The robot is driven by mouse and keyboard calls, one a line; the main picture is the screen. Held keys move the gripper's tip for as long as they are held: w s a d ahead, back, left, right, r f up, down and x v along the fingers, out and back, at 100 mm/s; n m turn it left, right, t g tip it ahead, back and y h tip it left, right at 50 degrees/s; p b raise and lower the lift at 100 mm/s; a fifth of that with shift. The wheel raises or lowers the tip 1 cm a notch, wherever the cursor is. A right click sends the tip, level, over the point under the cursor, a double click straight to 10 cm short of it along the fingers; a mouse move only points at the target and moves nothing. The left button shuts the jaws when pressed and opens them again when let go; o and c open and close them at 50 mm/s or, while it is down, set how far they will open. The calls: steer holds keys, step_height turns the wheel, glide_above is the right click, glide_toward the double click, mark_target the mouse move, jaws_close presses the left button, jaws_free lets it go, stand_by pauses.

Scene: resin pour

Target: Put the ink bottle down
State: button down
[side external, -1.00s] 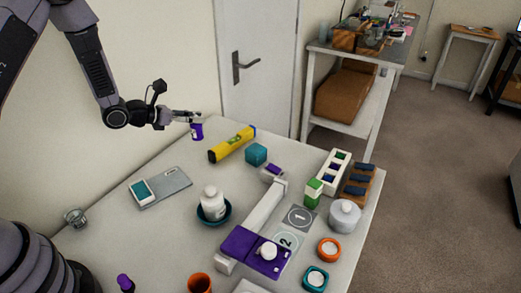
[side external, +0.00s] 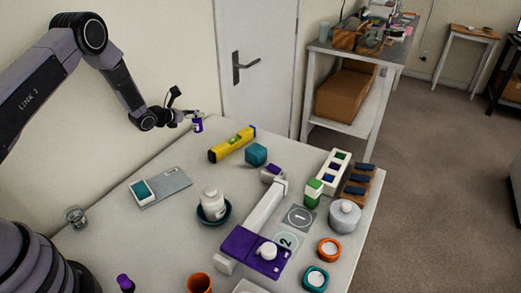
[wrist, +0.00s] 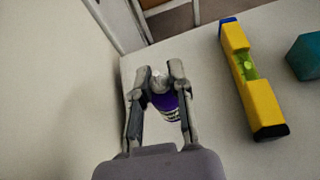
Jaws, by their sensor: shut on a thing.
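The ink bottle (side external: 198,126) is small and purple with a pale label band. My gripper (side external: 195,115) holds it near the far left edge of the table (side external: 120,187). In the wrist view, my gripper (wrist: 160,78) is shut on the light top of the ink bottle (wrist: 166,103), with one finger on each side. The bottle looks roughly upright. Whether its base touches the table or hangs above it, I cannot tell.
A yellow spirit level (side external: 232,144) lies right of the bottle, with a teal block (side external: 256,154) beyond it. A grey scale (side external: 160,187) lies nearer. A white bottle in a teal bowl (side external: 214,213) stands mid-table. The wall is close on the left.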

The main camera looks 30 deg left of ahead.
mark_target(200, 124)
steer(key=shift+w+f, duration=0.55)
steer(key=shift+f, duration=0.1)
steer(key=shift+w+a+f, duration=0.1)
steer(key=shift+f, duration=1.55)
steer(key=c, duration=1)
jaws_free()
steer(key=shift+f, duration=0.1)
steer(key=shift+c, duration=0.2)
